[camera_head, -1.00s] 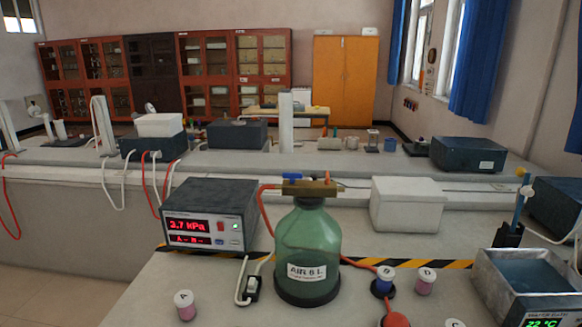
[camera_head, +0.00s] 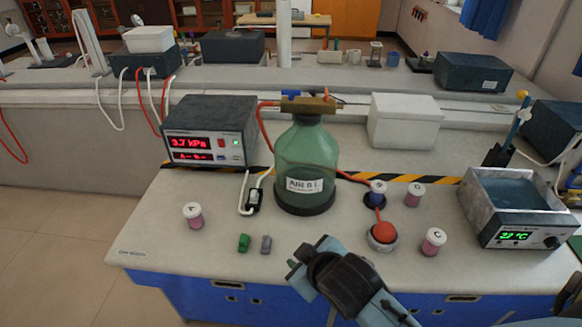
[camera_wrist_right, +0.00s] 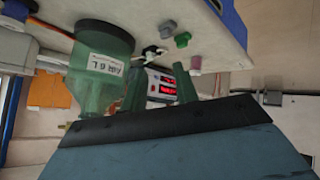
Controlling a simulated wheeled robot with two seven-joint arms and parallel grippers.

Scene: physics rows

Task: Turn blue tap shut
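The small blue tap (camera_head: 291,93) sits on the brass fitting (camera_head: 314,105) on top of the green glass bottle (camera_head: 307,150), labelled AIR 6 L. Its handle looks roughly in line with the fitting, but it is too small to be sure. My right gripper (camera_head: 309,256) is in front of and below the bottle, apart from it, open and empty. In the right wrist view my fingers (camera_wrist_right: 162,72) stand apart, with the bottle (camera_wrist_right: 97,72) to their left. The tap is not clear there. My left gripper is not in view.
A pressure meter (camera_head: 209,131) reading 3.7 kPa stands left of the bottle; a red hose runs to the fitting. A white box (camera_head: 404,120) and a water bath (camera_head: 515,205) are at the right. Small jars and green and grey stoppers (camera_head: 244,243) stand in front.

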